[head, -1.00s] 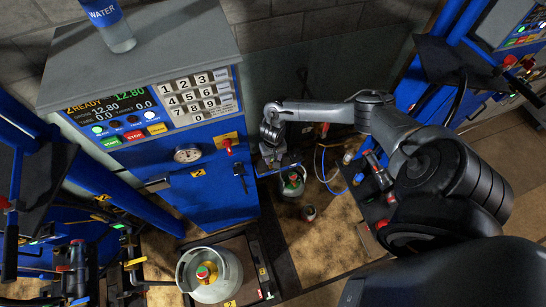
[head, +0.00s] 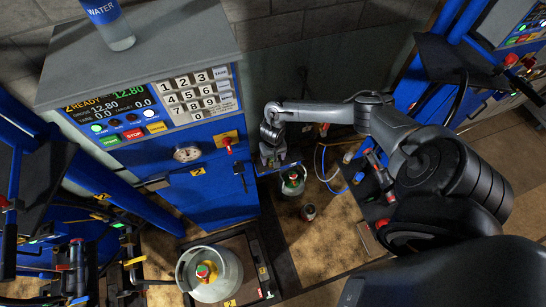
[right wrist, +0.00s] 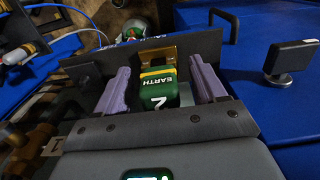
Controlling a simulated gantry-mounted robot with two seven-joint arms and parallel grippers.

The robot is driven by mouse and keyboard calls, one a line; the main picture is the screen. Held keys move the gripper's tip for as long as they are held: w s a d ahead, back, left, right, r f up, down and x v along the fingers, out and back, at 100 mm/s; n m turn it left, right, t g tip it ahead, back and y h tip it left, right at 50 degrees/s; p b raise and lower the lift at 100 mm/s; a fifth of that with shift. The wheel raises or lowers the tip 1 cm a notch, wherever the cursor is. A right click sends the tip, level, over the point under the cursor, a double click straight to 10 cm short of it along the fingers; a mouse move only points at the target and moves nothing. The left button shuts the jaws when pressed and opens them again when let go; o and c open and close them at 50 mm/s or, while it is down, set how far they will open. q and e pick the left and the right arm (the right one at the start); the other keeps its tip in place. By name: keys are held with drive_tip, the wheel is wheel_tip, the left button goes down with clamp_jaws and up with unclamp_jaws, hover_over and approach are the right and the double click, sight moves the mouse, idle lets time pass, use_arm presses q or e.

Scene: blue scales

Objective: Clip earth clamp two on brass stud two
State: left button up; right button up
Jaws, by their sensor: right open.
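My right gripper (head: 274,160) points down beside the blue cabinet in the head view, small and dark there. In the right wrist view its two purple fingers (right wrist: 160,72) are open, one on each side of a green clamp body (right wrist: 158,90). The clamp reads EARTH and 2 and has a yellow band. A brass-coloured piece (right wrist: 157,54) shows just beyond its far end. I cannot tell whether this is the clamp's jaw or the stud, or whether the clamp is seated on a stud. My left gripper is not in view.
A small cylinder with a green-and-red top (head: 293,176) stands below the right gripper. A blue cable (head: 325,170) hangs to its right. The blue cabinet (head: 205,195) is close on the left. A grey cylinder (head: 213,272) stands on the near scale.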

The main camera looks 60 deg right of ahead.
wheel_tip(320, 180, up, 11)
drive_tip(key=shift+f+p, duration=0.1)
drive_tip(key=shift+p, duration=0.2)
idle(0.5)
